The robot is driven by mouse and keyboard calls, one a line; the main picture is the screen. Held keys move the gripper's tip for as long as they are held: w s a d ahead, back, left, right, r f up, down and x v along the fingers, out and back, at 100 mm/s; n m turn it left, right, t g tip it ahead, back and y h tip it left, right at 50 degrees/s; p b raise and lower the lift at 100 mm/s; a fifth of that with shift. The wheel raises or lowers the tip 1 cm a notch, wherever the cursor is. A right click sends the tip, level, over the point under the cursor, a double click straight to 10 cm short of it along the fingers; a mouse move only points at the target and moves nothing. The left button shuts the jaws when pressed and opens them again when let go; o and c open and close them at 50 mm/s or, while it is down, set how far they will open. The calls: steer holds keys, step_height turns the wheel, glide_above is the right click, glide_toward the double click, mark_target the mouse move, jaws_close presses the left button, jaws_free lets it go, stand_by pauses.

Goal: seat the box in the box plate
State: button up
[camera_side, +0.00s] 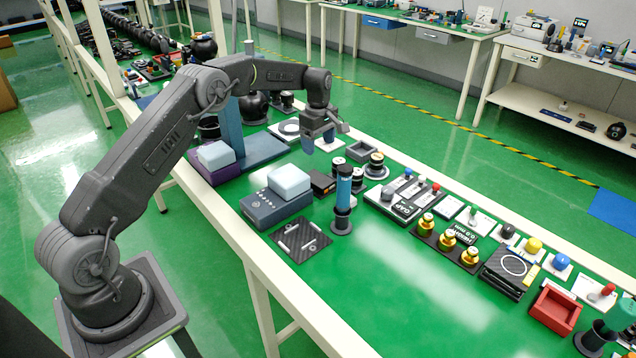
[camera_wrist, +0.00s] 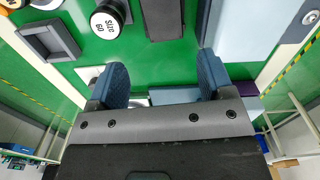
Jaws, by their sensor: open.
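A dark square plate (camera_side: 300,241) with pale corner pieces lies flat near the front edge, apart from the black box. Which item is the task's box, and whether this plate is its seat, I cannot tell for certain.
A blue-grey unit (camera_side: 272,208) with a pale block (camera_side: 289,180) on top stands left of the black box. A grey square tray (camera_side: 361,150) lies right of my gripper. The front-middle table is clear.

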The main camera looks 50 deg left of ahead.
mark_target(318, 178)
steer(key=f, duration=1.2)
steer(key=shift+s+d+f, duration=0.1)
steer(key=shift+s+f, duration=0.1)
steer(key=shift+f, duration=0.2)
steer(key=shift+f, duration=0.15)
steer(key=c, duration=0.8)
steer(key=shift+o, duration=0.2)
step_height(318, 178, up, 16)
steer(key=s+d+f+m, duration=0.1)
steer(key=s+d+m, duration=1.2)
steer(key=s+m, duration=0.55)
step_height(318, 178, down, 7)
steer(key=w, duration=0.1)
steer(key=shift+w, duration=0.15)
steer(key=shift+a+m, duration=0.1)
steer(key=shift+m, duration=0.15)
